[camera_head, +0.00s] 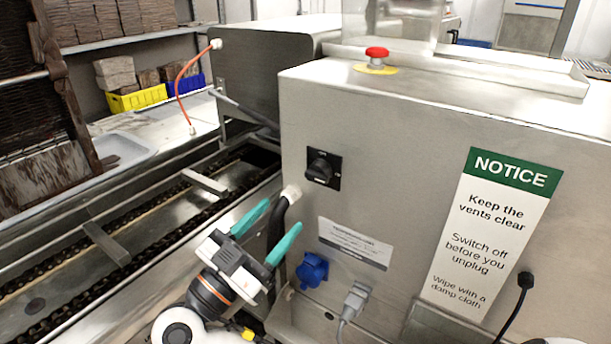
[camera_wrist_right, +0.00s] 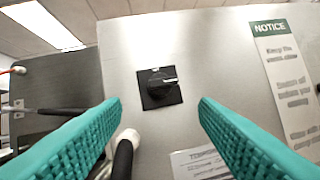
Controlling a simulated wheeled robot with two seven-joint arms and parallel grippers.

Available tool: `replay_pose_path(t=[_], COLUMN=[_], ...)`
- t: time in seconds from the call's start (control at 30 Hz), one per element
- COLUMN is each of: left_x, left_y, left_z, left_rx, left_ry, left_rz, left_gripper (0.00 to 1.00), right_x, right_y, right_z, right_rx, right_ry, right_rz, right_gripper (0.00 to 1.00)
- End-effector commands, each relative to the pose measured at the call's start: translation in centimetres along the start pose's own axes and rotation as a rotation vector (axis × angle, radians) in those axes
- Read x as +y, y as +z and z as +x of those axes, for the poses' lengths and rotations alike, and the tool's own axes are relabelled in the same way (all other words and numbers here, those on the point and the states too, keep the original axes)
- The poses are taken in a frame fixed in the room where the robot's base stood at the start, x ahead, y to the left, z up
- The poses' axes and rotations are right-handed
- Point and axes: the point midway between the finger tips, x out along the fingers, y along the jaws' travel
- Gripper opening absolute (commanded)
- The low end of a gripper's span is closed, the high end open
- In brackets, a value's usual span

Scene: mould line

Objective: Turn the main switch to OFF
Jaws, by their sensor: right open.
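The main switch (camera_head: 322,168) is a black rotary knob on a black square plate, on the front of the steel machine housing (camera_head: 400,130). In the right wrist view the switch (camera_wrist_right: 160,86) lies ahead, between and beyond the fingertips, with its pale pointer mark toward the right. The plate's lettering is too small to read. My right gripper (camera_head: 268,232) has teal fingers, open and empty, below and left of the switch and apart from it. My left gripper is not in view.
A black cable with a white end (camera_head: 291,193) enters the housing near my right gripper. A blue socket (camera_head: 312,270) and a grey plug (camera_head: 355,300) sit below. A red emergency button (camera_head: 376,56) is on top. A notice sign (camera_head: 490,235) is at right, a chain conveyor (camera_head: 110,243) at left.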

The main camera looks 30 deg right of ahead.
Motion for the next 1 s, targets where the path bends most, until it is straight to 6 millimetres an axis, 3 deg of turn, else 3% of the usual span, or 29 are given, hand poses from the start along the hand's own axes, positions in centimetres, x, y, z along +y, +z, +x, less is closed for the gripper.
replay_pose_path(t=[0.2, 0.43, 0.87, 1.0], left_x=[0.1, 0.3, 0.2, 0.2], left_y=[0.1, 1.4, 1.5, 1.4], left_z=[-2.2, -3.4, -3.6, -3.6], left_rx=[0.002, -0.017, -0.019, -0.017], left_ry=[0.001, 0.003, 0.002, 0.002], left_rz=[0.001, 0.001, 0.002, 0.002], left_gripper=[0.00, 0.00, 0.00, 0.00], right_x=[0.0, 0.1, 0.0, 0.0], right_y=[0.4, 0.2, 0.0, 0.0], right_z=[4.8, 8.2, 9.2, 9.2], right_rx=[-0.004, -0.002, 0.001, 0.001], right_ry=[-0.002, 0.001, 0.001, 0.002], right_rz=[-0.002, -0.002, -0.001, -0.002], right_gripper=[0.55, 0.55, 0.55, 0.35])
